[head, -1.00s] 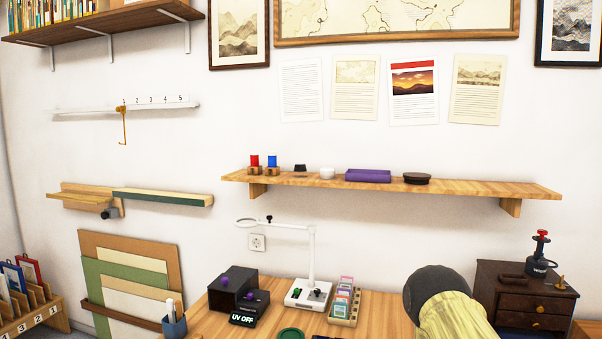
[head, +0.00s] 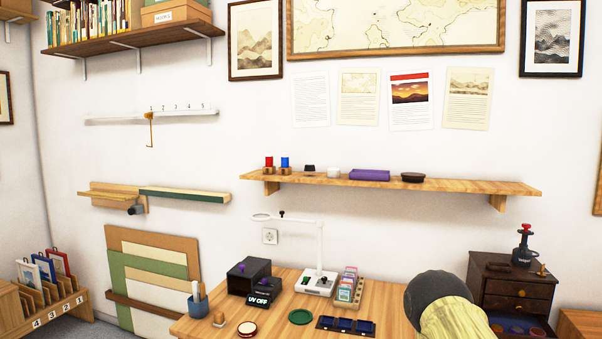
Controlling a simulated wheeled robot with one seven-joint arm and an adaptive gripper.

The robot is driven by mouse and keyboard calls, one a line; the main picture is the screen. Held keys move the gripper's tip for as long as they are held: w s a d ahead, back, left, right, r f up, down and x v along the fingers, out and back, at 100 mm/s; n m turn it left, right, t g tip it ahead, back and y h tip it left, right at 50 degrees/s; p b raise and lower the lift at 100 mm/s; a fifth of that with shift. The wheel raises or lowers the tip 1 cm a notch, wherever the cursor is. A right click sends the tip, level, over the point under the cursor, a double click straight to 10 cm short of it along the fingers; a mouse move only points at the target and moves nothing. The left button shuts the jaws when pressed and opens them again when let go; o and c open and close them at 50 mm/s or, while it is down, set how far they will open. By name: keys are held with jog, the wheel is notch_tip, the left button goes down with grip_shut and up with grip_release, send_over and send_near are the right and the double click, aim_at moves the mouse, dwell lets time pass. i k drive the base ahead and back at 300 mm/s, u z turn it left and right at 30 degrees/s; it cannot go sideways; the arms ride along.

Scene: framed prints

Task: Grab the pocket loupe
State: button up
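I cannot tell for sure which thing is the pocket loupe. Small candidates stand on the wooden wall shelf (head: 470,185): a small black piece (head: 309,168) and a dark round flat piece (head: 412,177). A white magnifier lamp (head: 320,250) with a ring lens stands on the desk. Part of my arm, dark and yellow, rises at the lower right and hides some of the desk. My gripper is not in view.
A dark drawer cabinet (head: 510,290) stands at right.

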aim_at(310, 171)
jog(key=u, duration=1.35)
jog(key=i, duration=0.95)
jog(key=z, duration=1.2)
